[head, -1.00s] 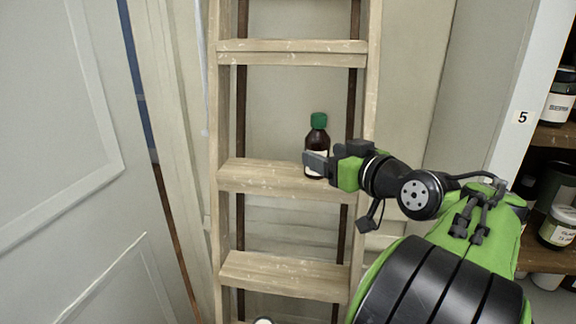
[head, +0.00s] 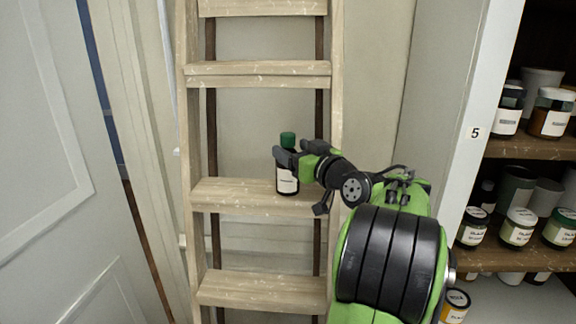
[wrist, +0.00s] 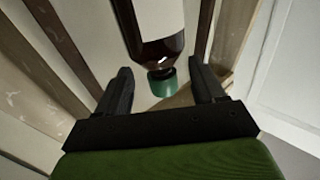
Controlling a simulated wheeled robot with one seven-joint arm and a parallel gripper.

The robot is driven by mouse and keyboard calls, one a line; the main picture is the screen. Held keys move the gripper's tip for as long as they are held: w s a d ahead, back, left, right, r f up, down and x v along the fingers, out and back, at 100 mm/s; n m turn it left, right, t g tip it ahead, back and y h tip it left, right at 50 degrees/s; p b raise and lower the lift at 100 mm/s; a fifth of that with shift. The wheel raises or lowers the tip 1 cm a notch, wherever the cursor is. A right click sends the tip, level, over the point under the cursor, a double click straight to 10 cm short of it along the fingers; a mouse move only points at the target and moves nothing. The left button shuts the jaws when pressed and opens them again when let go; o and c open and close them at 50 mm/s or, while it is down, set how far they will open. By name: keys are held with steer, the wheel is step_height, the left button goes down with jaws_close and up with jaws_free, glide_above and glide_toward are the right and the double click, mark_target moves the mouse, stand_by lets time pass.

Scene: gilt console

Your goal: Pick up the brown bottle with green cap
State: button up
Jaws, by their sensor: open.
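The brown bottle with green cap (head: 287,183) stands upright on a step of the wooden ladder (head: 240,194). It has a white label and its upper body is partly hidden by my gripper in the head view. My gripper (head: 283,158) is at the bottle's upper part, just below the cap. In the wrist view the bottle (wrist: 160,50) appears upside down, with its green cap (wrist: 162,83) between my two open fingers (wrist: 162,85). Gaps show on both sides of the cap, so the fingers are not closed on it.
A shelf cabinet (head: 530,150) with several jars stands at the right, its pale side panel (head: 475,130) marked 5. A grey door (head: 40,150) is at the left. Another ladder step (head: 262,291) lies below the bottle's step.

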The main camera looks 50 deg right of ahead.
mark_target(284, 144)
steer(key=p+x, duration=0.1)
steer(key=x, duration=0.3)
steer(key=shift+w+r, duration=0.1)
steer(key=shift+w, duration=0.2)
steer(key=shift+s, duration=0.2)
steer(key=shift+c, duration=0.8)
jaws_close()
